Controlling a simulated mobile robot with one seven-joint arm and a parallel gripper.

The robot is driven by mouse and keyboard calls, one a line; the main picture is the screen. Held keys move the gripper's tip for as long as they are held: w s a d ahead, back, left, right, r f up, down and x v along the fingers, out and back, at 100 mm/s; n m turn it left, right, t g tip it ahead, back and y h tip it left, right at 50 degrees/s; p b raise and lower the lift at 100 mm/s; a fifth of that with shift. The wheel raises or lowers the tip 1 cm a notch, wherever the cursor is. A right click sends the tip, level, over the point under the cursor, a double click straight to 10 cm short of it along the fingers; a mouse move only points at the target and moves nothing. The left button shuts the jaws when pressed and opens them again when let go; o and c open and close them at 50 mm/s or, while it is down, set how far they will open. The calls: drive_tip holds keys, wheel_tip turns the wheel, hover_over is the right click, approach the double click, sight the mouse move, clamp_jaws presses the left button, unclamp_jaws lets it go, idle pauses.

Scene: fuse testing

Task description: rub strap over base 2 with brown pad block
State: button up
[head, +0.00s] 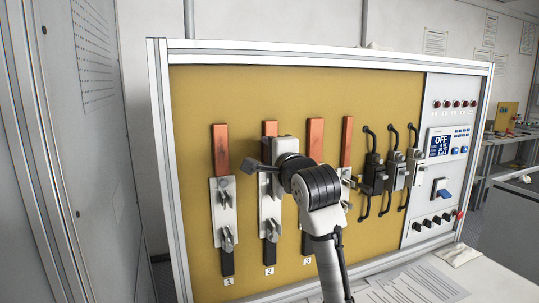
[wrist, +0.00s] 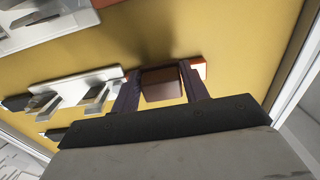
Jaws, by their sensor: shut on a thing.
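My gripper (wrist: 162,90) is shut on the brown pad block (wrist: 163,84), which sits between its two fingers in the wrist view. The block is close to the board, in front of an orange copper strap (wrist: 200,70). I cannot tell whether it touches. In the head view my arm stands in front of base 2 (head: 268,205) and hides part of it. The top of the copper strap over base 2 (head: 270,128) shows above my wrist. A pale base plate with metal clips (wrist: 75,82) lies left of the fingers in the wrist view.
Base 1 (head: 223,205) with its strap (head: 221,150) stands to the left, clear of my arm. The strap over base 3 (head: 316,138) and another strap (head: 347,140) are to the right. Black switches (head: 374,175) and a control panel (head: 440,150) are farther right. Papers (head: 415,285) lie below.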

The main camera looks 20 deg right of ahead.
drive_tip(key=shift+w+p, duration=0.35)
drive_tip(key=shift+w, duration=0.45)
drive_tip(key=shift+d+p, duration=0.9)
drive_tip(key=shift+d, duration=1.05)
drive_tip(key=shift+w+r, duration=0.1)
drive_tip(key=shift+a+p, duration=0.4)
drive_tip(key=shift+a, duration=1.55)
drive_tip(key=shift+a+r+p, duration=0.15)
drive_tip(key=shift+r+p, duration=0.55)
drive_tip(key=shift+p, duration=0.05)
drive_tip(key=shift+c, duration=0.5)
drive_tip(key=d, duration=0.4)
drive_tip(key=shift+w+f, duration=0.1)
